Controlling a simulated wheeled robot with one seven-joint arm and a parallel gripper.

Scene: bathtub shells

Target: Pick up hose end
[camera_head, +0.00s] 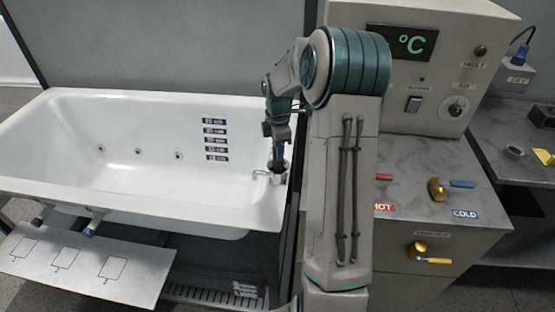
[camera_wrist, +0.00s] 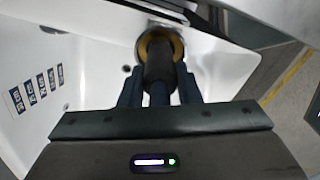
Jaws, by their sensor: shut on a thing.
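The hose end shows in the wrist view as a dark cylinder (camera_wrist: 160,62) with a brass-coloured ring around its far end. My gripper (camera_wrist: 159,88) has one finger on each side of the dark cylinder and is shut on it. In the head view my gripper (camera_head: 277,152) points down at the right end of the white bathtub (camera_head: 60,115). There the hose end is small and mostly hidden by the gripper. A pale fitting lies around or just behind the brass ring; I cannot tell whether they touch.
A control cabinet (camera_head: 455,45) with a display stands right of my arm. Below it is a grey counter with a red-handled valve, a blue-handled valve (camera_head: 450,185) and a yellow-handled valve (camera_head: 430,258). A white panel (camera_head: 85,265) with outlined squares sits front left. The tub's inside is empty.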

